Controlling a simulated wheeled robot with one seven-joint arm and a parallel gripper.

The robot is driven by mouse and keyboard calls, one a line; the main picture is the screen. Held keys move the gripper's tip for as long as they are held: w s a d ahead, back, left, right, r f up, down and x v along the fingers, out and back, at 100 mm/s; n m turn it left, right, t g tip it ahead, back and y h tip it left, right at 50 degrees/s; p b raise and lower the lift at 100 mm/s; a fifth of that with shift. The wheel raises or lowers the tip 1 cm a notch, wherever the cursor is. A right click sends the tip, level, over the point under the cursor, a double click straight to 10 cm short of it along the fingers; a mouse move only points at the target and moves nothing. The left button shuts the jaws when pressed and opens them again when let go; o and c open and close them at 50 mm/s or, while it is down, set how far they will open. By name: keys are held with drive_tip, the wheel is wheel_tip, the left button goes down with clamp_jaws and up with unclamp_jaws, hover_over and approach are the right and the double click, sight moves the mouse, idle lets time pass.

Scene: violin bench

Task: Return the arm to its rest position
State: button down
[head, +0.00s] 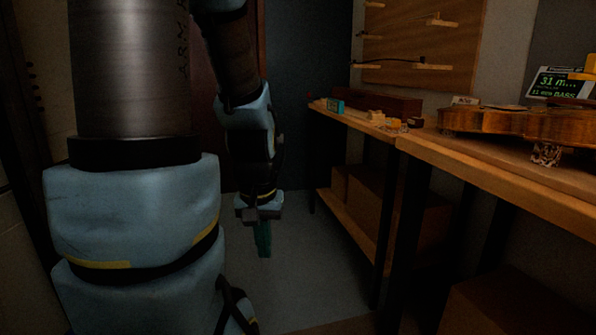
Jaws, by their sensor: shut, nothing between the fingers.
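My arm fills the left of the head view. Its far end hangs down in front of the dark door, to the left of the workbench (480,172). My gripper (264,240) points down over open floor with its teal fingers together and nothing seen between them. It is clear of the bench and touches nothing that I can see. The near links of my arm hide the left part of the room.
A violin body (490,121) lies on the bench at the right, near a small display (560,82). Small items and a dark red case (385,102) sit farther back. Cardboard boxes (372,190) fill the lower shelf. The floor (310,270) beside the bench is free.

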wheel_tip(320, 180, up, 23)
drive_tip(key=p, duration=2)
drive_tip(key=shift+f, duration=0.15)
